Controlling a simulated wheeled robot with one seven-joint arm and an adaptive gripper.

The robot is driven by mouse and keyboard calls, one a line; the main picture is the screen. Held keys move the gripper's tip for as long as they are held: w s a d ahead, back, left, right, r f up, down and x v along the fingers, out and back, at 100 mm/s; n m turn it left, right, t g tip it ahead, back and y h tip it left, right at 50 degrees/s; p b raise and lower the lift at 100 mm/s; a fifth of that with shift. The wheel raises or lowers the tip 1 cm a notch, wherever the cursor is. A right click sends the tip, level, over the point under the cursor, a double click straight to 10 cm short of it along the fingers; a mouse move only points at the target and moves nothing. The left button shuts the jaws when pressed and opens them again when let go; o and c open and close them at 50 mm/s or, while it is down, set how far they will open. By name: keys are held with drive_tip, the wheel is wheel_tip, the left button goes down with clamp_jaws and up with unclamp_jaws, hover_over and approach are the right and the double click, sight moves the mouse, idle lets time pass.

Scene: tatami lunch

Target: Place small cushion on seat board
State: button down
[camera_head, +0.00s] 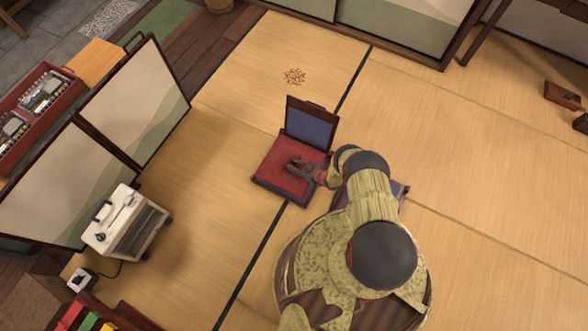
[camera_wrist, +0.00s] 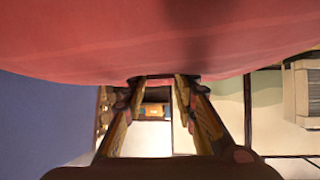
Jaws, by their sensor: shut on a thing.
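The small red cushion (camera_head: 277,173) lies flat over the seat board (camera_head: 272,190) of a low floor chair and covers most of it. The chair's dark-framed backrest with a blue panel (camera_head: 309,128) stands at the far side. My gripper (camera_head: 297,164) reaches in from the right and is shut on the cushion. In the wrist view the cushion (camera_wrist: 150,40) fills the top, and my fingers (camera_wrist: 163,82) meet at its edge. I cannot tell whether the cushion rests fully on the board.
Another blue-panelled piece (camera_head: 399,191) is mostly hidden under my arm. A white appliance box (camera_head: 125,225) and a folding screen (camera_head: 135,105) stand at the left. A red tray of equipment (camera_head: 38,105) is at the far left.

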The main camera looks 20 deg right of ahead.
wheel_tip(320, 180, down, 4)
drive_tip(key=shift+r+b, duration=0.1)
drive_tip(key=shift+b, duration=0.85)
drive_tip(key=shift+r, duration=0.1)
drive_tip(key=c, duration=1.4)
unclamp_jaws()
drive_tip(key=shift+s, duration=0.1)
drive_tip(key=p+v, duration=0.4)
drive_tip(key=v, duration=0.6)
drive_tip(key=shift+s+d+r, duration=0.15)
drive_tip(key=shift+r, duration=0.05)
drive_tip(key=shift+s+d+r, duration=0.25)
drive_tip(key=shift+s+d, duration=0.05)
drive_tip(key=shift+s, duration=0.2)
